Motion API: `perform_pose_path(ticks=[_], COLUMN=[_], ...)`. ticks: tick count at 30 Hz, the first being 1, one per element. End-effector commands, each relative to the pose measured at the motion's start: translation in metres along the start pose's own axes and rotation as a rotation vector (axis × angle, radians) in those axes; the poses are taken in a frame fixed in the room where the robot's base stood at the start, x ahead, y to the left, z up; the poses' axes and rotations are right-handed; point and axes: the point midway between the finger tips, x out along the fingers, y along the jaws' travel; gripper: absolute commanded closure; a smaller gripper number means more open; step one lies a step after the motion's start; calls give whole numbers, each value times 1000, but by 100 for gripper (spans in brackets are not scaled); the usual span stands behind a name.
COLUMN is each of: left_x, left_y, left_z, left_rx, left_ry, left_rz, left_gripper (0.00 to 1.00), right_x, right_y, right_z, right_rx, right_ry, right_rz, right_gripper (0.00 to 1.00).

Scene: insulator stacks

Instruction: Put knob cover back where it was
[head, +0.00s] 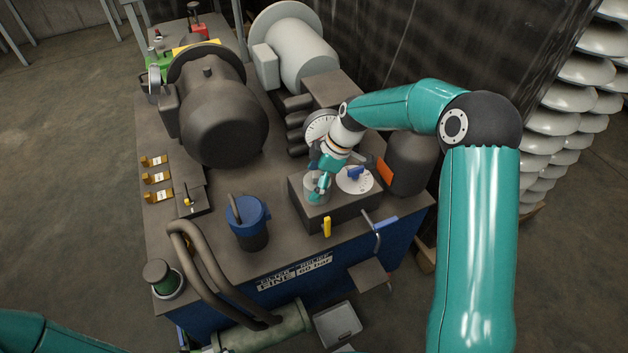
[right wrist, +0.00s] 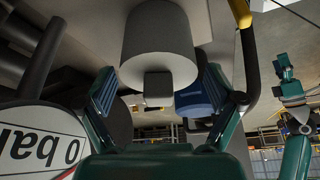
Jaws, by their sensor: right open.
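A grey cylinder that looks like the knob cover (head: 316,190) stands on the left part of the dark box top (head: 338,207). My right gripper (head: 322,182) is at the cover. In the right wrist view the cover (right wrist: 160,40) lies ahead, between the two open fingers (right wrist: 158,82); contact cannot be told. Only a link of my left arm shows at the bottom left of the head view. My left arm also shows small in the right wrist view, its gripper (right wrist: 287,85) unclear.
A blue-lidded canister (head: 248,222) and a large motor (head: 218,115) stand left.

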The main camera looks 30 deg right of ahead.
Motion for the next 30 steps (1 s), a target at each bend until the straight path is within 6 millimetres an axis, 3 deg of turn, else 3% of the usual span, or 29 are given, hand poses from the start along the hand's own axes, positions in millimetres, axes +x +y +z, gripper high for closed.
perform_pose_path(ticks=[9,15,21,30], left_x=[-4,-7,-8,-7], left_y=[2,2,3,3], left_z=[0,0,0,0], left_rx=[0,0,0,0], left_ry=[-1,-1,-1,-1], left_rz=[0,0,0,0], left_gripper=[0,0,0,0], right_x=[-72,-103,-115,-115], right_y=[2,1,1,0], right_z=[0,0,1,1], right_rx=[0,0,0,0], right_ry=[1,1,0,0], right_rz=[9,5,4,3], right_gripper=[8,8,8,8])
